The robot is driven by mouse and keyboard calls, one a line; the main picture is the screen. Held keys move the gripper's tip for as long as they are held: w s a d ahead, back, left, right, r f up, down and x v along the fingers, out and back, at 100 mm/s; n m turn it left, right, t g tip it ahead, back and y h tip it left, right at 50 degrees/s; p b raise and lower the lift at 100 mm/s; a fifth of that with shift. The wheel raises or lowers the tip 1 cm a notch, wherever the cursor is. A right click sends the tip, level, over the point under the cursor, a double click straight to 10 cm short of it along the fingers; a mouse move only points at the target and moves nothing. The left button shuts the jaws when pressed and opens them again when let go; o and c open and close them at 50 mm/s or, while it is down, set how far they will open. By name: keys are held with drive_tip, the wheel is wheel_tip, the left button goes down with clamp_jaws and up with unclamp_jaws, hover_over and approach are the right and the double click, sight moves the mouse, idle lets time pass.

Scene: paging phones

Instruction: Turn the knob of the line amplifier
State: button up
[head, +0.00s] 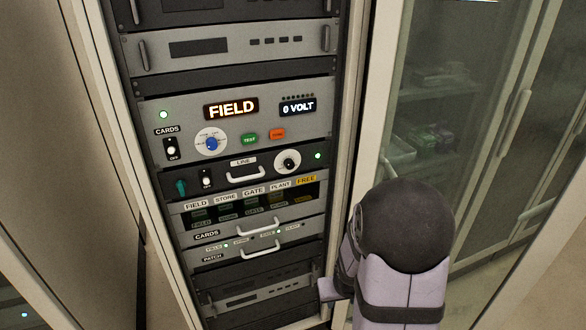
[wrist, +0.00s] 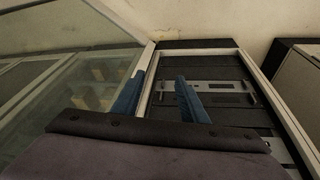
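The line amplifier is the black panel (head: 219,180) labelled LINE in the rack, in the head view. Its knob (head: 288,162) is round and dark on a white dial, at the right of the panel beside a green lamp. A pale handle (head: 246,174) is in its middle, and a black switch and a green part are at its left. My gripper (wrist: 160,77) shows in the wrist view as two blue fingers, apart with nothing between them. The fingers do not show clearly in the head view, where my arm is at lower right, apart from the knob.
Above the amplifier is a grey panel (head: 182,117) showing FIELD and 0 VOLT. Below are a labelled card row and handled drawers (head: 260,252). A glass-fronted cabinet (head: 462,130) stands right of the rack. In the wrist view a grey handled panel (wrist: 226,87) lies beyond the fingers.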

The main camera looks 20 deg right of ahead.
drive_tip(key=w+d+r+t, duration=0.1)
drive_tip(key=w+r+t, duration=0.3)
drive_tip(key=w, duration=0.5)
drive_tip(key=n+t+y, duration=0.2)
drive_tip(key=n+t, duration=0.1)
drive_tip(key=t, duration=0.8)
approach(291, 165)
drive_tip(key=shift+w+a+r+p, duration=0.1)
drive_tip(key=shift+w+p, duration=0.7)
drive_tip(key=shift+w, duration=1.25)
drive_tip(key=shift+w+r+p, duration=0.1)
drive_tip(key=shift+w+p, duration=0.65)
drive_tip(key=shift+w, duration=1.3)
clamp_jaws()
